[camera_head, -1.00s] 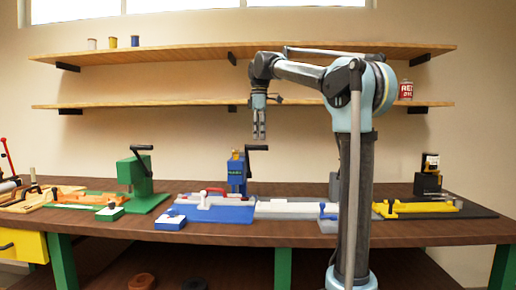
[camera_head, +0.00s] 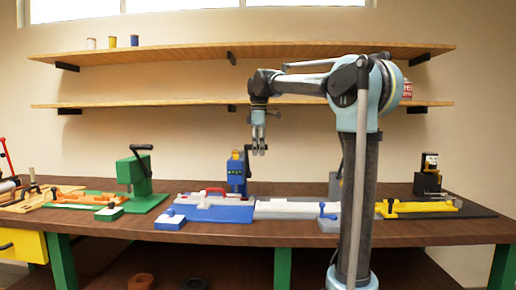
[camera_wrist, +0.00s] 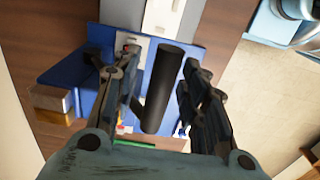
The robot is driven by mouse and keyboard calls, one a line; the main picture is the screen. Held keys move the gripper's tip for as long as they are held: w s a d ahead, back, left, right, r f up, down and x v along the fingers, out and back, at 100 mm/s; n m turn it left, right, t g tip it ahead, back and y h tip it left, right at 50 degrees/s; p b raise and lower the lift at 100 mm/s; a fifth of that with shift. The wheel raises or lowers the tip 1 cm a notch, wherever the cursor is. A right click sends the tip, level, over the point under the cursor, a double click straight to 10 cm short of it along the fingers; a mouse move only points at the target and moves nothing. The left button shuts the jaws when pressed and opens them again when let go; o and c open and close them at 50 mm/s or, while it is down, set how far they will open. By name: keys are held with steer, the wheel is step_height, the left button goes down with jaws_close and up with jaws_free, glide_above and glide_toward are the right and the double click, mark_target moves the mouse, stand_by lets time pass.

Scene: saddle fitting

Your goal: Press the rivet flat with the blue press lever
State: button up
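The blue press (camera_head: 236,172) stands upright at the back of the bench. Its black lever handle (camera_wrist: 163,88) shows in the wrist view as a thick dark bar between my fingers. My gripper (camera_head: 259,152) is at the top right of the press, pointing down, and its fingers cover much of the handle in the head view. In the wrist view my gripper (camera_wrist: 158,95) is open, with one finger on each side of the handle and visible gaps. The rivet cannot be made out in either view.
A blue fixture (camera_head: 225,214) with pale strips lies in front of the press. A green press (camera_head: 130,172) stands to the left, a black device (camera_head: 428,182) to the right. A lower shelf (camera_head: 150,106) runs along the wall behind my arm.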

steer(key=c, duration=0.8)
steer(key=shift+s, duration=0.1)
steer(key=shift+c, duration=0.2)
steer(key=shift+s+f, duration=0.7)
steer(key=shift+f, duration=0.05)
